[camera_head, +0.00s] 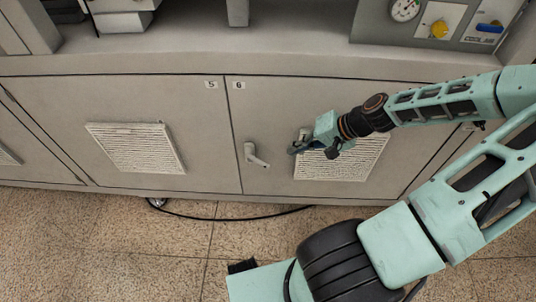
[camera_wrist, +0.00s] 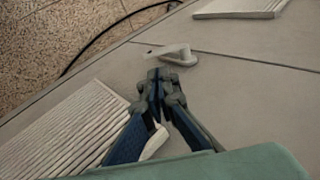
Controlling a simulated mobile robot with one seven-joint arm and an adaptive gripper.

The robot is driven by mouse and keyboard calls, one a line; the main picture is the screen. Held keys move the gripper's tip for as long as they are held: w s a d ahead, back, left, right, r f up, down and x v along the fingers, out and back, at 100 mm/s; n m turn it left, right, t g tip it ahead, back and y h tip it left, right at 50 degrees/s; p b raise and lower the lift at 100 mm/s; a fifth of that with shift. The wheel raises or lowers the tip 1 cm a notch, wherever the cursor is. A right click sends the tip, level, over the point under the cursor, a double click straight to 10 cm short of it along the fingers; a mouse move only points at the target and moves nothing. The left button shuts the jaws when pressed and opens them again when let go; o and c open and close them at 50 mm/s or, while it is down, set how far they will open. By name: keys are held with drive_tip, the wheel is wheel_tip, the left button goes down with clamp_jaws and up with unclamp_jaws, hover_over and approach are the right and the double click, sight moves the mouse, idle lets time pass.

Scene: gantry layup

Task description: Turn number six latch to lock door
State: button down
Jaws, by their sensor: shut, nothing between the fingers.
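The number six door (camera_head: 270,110) is the right cabinet door, marked with a small "6" label (camera_head: 239,86) at its upper left corner. Its grey latch handle (camera_head: 256,155) sits near the door's left edge and slants down to the right. In the wrist view the latch (camera_wrist: 172,54) lies just beyond the fingertips. My gripper (camera_head: 293,150) is to the right of the latch, in front of the vent's left side, with a small gap to the latch. In the wrist view my gripper (camera_wrist: 161,76) has its fingertips together with nothing between them.
A louvred vent (camera_head: 345,160) is on door six, behind my gripper. The number five door (camera_head: 60,110) with its own vent (camera_head: 136,147) is to the left. A panel with a gauge (camera_head: 404,9) and knobs is above. A black cable (camera_head: 230,218) lies on the floor.

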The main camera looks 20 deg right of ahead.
drive_tip(key=b, duration=0.5)
approach(268, 166)
drive_tip(key=shift+n, duration=0.3)
drive_tip(key=w+a+f, duration=0.2)
drive_tip(key=a, duration=0.1)
drive_tip(key=w+a+f, duration=0.1)
drive_tip(key=a, duration=0.1)
drive_tip(key=shift+w+a+f, duration=0.1)
drive_tip(key=shift+w+a, duration=0.15)
drive_tip(key=shift+w, duration=0.1)
drive_tip(key=shift+d+f, duration=0.1)
drive_tip(key=shift+f, duration=0.05)
